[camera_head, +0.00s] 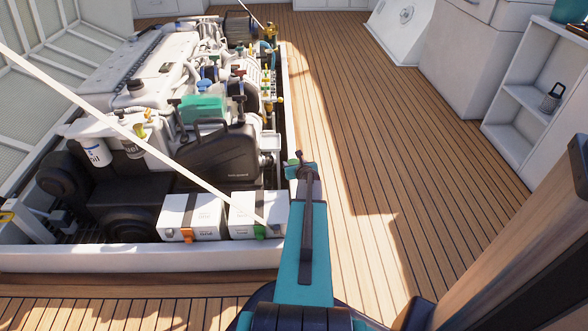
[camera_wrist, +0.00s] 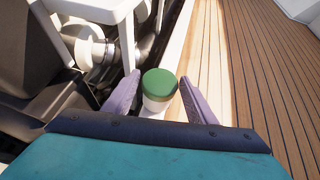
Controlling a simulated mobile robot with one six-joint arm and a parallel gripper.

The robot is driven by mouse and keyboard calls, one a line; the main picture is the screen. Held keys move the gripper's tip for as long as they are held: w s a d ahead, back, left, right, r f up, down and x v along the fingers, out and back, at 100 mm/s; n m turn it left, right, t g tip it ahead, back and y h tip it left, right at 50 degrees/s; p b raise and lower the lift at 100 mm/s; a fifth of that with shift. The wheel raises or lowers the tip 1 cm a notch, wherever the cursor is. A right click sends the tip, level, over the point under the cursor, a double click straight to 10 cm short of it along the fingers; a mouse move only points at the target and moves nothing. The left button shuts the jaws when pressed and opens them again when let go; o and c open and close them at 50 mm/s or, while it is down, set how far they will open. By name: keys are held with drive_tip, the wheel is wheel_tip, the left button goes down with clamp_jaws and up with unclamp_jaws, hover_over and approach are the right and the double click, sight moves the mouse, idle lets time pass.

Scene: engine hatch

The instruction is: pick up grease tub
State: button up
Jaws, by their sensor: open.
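The grease tub (camera_wrist: 158,101), a small white tub with a green lid, stands upright on the pale hatch rim (camera_wrist: 174,55) in the wrist view. My gripper (camera_wrist: 160,80) is open. Its two purple fingers stand on the left and right of the tub, with the tub between them near their tips. A gap shows on the right; on the left the finger is close to the tub, and I cannot tell if it touches. In the head view my arm reaches along the right side of the hatch and covers most of the tub's place.
The engine (camera_head: 160,70) and a dark housing (camera_head: 225,160) lie left of my arm. Two white batteries (camera_head: 192,215) sit at the hatch's near edge. A thin pale strut (camera_head: 110,112) crosses the hatch. The wooden deck (camera_head: 350,130) to the right is clear.

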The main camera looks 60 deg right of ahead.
sight(292, 160)
drive_tip(key=shift+b+x, duration=0.8)
drive_tip(key=shift+x, duration=0.75)
drive_tip(key=shift+b+x, duration=0.35)
drive_tip(key=shift+x, duration=0.7)
drive_tip(key=shift+r, duration=0.1)
drive_tip(key=shift+c, duration=0.2)
drive_tip(key=c, duration=0.8)
drive_tip(key=shift+r, duration=0.15)
wheel_tip(292, 160, up, 4)
drive_tip(key=p, duration=0.3)
drive_tip(key=s+a, duration=0.3)
drive_tip(key=s, duration=0.1)
drive_tip(key=s+a+p, duration=0.1)
drive_tip(key=s+a, duration=0.2)
drive_tip(key=s, duration=0.1)
drive_tip(key=s+a, duration=0.4)
drive_tip(key=shift+s+a+r+p, duration=0.1)
drive_tip(key=shift+s+r+p, duration=0.05)
drive_tip(key=shift+r+p, duration=0.2)
